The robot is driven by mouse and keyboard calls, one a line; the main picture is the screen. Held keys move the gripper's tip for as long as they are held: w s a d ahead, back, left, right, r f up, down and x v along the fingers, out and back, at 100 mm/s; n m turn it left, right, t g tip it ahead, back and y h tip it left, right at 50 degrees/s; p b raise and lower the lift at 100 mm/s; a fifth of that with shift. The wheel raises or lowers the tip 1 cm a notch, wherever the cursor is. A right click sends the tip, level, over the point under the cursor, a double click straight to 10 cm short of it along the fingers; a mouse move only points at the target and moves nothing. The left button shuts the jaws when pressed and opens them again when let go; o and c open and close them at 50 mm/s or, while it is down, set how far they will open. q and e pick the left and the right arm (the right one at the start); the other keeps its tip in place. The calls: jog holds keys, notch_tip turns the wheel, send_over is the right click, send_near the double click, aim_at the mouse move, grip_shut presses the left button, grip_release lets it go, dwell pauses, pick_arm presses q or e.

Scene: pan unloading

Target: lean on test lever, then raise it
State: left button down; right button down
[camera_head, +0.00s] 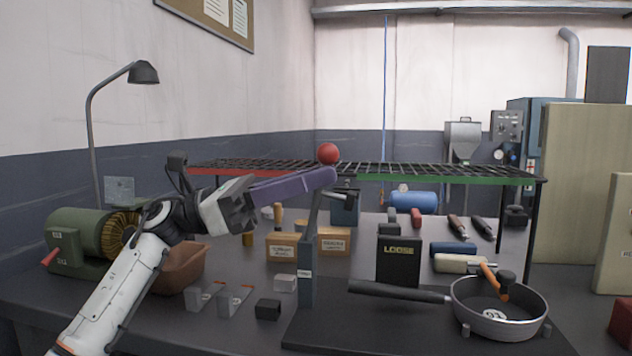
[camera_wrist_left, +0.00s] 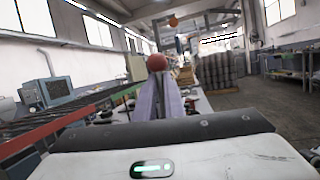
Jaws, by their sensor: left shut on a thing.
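My left gripper (camera_head: 325,178) reaches in from the left with long purple fingers, shut on the lever just below the knob. In the left wrist view the purple fingers (camera_wrist_left: 160,103) run together toward the red knob (camera_wrist_left: 157,62). The fingers hide the lever's upper part. My right gripper is not in view.
A black rack with red and green edges (camera_head: 450,172) stands behind the lever, level with the knob. A green motor (camera_head: 85,240) and brown bin (camera_head: 183,268) are left.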

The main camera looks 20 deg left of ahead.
pick_arm(q)
jog(key=shift+a+r, duration=0.2)
jog(key=shift+r, duration=0.2)
jog(key=c, duration=1.6)
grip_release()
jog(key=shift+s+a, duration=0.1)
jog(key=shift+c, duration=0.2)
jog(key=shift+f, duration=0.2)
jog(key=shift+f, duration=0.1)
jog(key=v, duration=1)
